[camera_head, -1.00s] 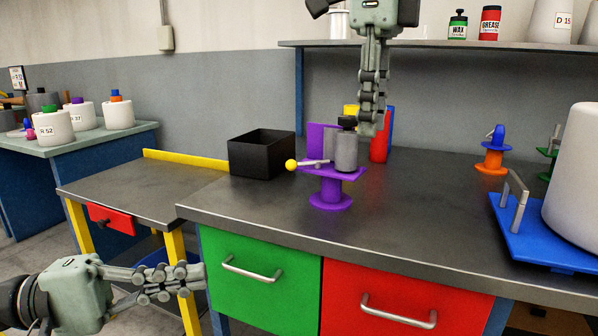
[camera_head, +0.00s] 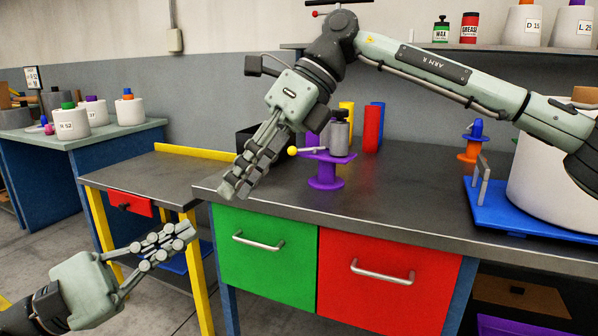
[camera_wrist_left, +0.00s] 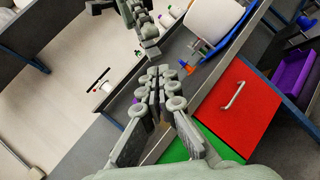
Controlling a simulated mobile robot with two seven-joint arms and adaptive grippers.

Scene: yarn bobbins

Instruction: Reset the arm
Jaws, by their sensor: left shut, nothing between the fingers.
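My left gripper (camera_head: 188,232) is at the lower left of the head view, in front of the small side table. Its fingers are together and empty; they also show in the wrist view (camera_wrist_left: 160,95). My right arm reaches in from the right, above the bench. My right gripper (camera_head: 232,190) points down and left near the bench's left front corner. Its fingers look closed, with nothing visible between them. It also shows at the top of the wrist view (camera_wrist_left: 148,35).
A purple stand (camera_head: 326,172) with a grey cylinder (camera_head: 339,139) and a yellow-knobbed lever stands on the bench (camera_head: 410,196). A black box (camera_head: 245,141) is partly hidden behind my right gripper. A blue tray (camera_head: 487,206) holds a big white bobbin (camera_head: 530,185).

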